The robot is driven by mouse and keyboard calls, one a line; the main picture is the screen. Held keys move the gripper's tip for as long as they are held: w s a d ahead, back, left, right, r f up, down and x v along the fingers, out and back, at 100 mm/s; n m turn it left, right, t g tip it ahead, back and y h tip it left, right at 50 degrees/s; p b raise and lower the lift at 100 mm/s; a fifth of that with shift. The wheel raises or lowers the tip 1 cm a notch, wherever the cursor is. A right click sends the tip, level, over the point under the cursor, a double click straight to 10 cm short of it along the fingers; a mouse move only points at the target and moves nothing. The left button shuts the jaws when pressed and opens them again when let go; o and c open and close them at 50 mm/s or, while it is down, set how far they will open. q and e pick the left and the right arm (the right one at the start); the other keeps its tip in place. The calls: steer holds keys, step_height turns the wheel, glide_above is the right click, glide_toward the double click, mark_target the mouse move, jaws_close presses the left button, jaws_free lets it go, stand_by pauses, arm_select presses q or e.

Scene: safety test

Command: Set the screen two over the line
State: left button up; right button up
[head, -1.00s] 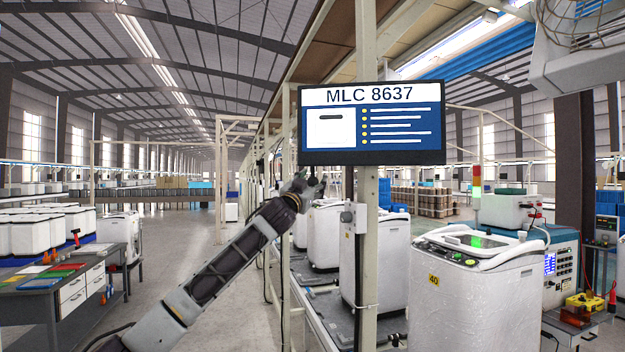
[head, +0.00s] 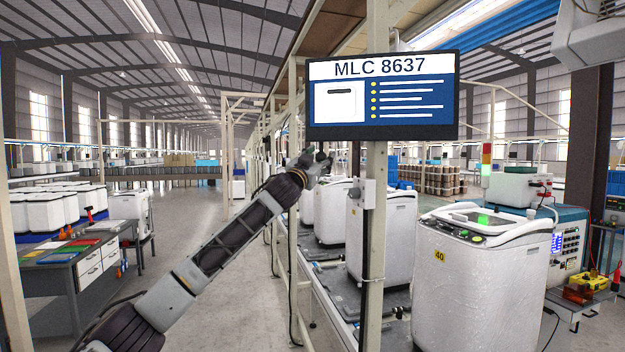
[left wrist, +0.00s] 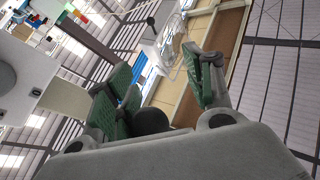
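The screen (head: 383,122) is a dark-framed flat panel reading "MLC 8637", with a white picture box and a list of yellow-dotted lines on blue. It is fixed high by a cream post (head: 377,215) at the line. My left gripper (head: 318,162) is raised at the lower left of the screen, and a small gap shows between them in the picture. In the left wrist view my left gripper (left wrist: 168,85) has its green-padded fingers apart with nothing between them. I cannot make out the screen in that view. My right gripper is in neither view.
White washing machines (head: 382,235) stand along the line, the nearest (head: 465,285) marked 40. A grey bench (head: 60,275) with coloured sheets is at the left. The aisle floor (head: 195,225) is clear.

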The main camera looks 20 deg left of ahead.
arm_select(q)
steer(key=shift+s+d+f+b, duration=0.1)
steer(key=shift+s+f+b, duration=0.15)
steer(key=shift+s+b, duration=0.25)
steer(key=shift+s+f+b, duration=0.3)
steer(key=shift+s, duration=0.35)
steer(key=shift+s+d+f+b, duration=0.1)
steer(key=shift+s+f+b, duration=0.15)
steer(key=shift+s+b, duration=0.25)
steer(key=s+d+f+b, duration=0.1)
steer(key=s+f+b, duration=0.3)
steer(key=s, duration=0.6)
steer(key=shift+s+b, duration=0.35)
steer(key=shift+b, duration=1.05)
